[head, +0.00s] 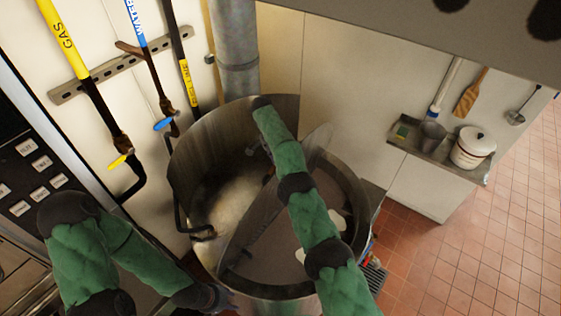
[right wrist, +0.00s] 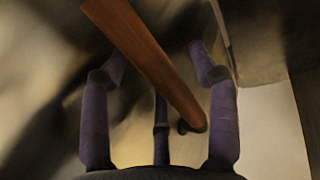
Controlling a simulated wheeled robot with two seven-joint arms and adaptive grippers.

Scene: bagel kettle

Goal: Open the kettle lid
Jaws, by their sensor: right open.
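The steel kettle (head: 182,175) stands in the middle of the head view. Its lid (head: 248,222) appears as a thin plate tilted up across the kettle, leaving the right part of the kettle open to view. My right arm crosses over the kettle, and my right gripper (head: 265,168) is mostly hidden by the arm beside the lid. In the right wrist view, the gripper (right wrist: 160,95) is open, with a brown bar-like handle (right wrist: 150,55) running between its purple fingers. Contact cannot be told. My left gripper (head: 210,298) is low, at the kettle's front left; its fingers are unclear.
Pale pieces (head: 335,220) lie inside the kettle's open right part. Gas (head: 62,40) and water (head: 135,20) pipes run down the wall behind left. A shelf (head: 410,140) with a white pot (head: 472,150) is at right. The tiled floor (head: 480,250) at right is clear.

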